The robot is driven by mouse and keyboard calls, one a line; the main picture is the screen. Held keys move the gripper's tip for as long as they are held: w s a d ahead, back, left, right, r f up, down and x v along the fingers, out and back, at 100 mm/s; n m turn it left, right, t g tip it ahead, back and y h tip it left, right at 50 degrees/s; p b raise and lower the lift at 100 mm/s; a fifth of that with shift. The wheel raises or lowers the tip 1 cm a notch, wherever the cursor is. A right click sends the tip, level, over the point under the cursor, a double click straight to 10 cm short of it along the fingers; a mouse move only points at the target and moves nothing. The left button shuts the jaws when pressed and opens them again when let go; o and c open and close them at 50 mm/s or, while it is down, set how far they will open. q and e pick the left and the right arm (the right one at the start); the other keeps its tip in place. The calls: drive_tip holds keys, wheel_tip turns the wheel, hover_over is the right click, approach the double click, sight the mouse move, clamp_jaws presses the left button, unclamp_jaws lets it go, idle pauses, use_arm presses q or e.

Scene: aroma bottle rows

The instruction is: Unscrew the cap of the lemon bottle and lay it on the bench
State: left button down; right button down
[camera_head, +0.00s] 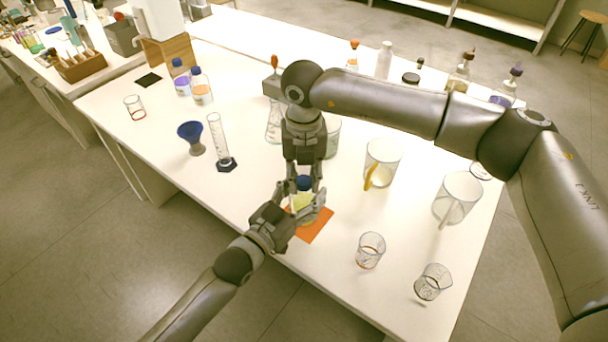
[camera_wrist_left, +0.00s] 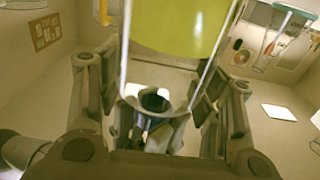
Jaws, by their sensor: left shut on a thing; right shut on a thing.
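The lemon bottle (camera_head: 303,203), clear glass with yellow liquid and a blue cap (camera_head: 304,183), stands upright over an orange mat (camera_head: 317,229) near the bench's front edge. My left gripper (camera_head: 302,208) comes in from the front left and is shut around the bottle's body. In the left wrist view the bottle's yellow contents (camera_wrist_left: 180,28) fill the top middle, between the fingers. My right gripper (camera_head: 304,180) points straight down from above and is shut on the cap. Its fingers partly hide the cap, and I cannot tell whether the cap is still threaded on.
On the bench (camera_head: 255,205), a blue funnel (camera_head: 191,135) and a measuring cylinder (camera_head: 221,145) stand to the left. A jug (camera_head: 381,163), a larger jug (camera_head: 457,198) and two small beakers (camera_head: 370,250) (camera_head: 433,282) stand to the right. Bare bench lies left of the mat.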

drive_tip(key=n, duration=0.8)
drive_tip(key=shift+n, duration=0.3)
drive_tip(key=n, duration=1.8)
drive_tip(key=shift+r+n, duration=0.1)
drive_tip(key=shift+n, duration=0.3)
drive_tip(key=n, duration=0.9)
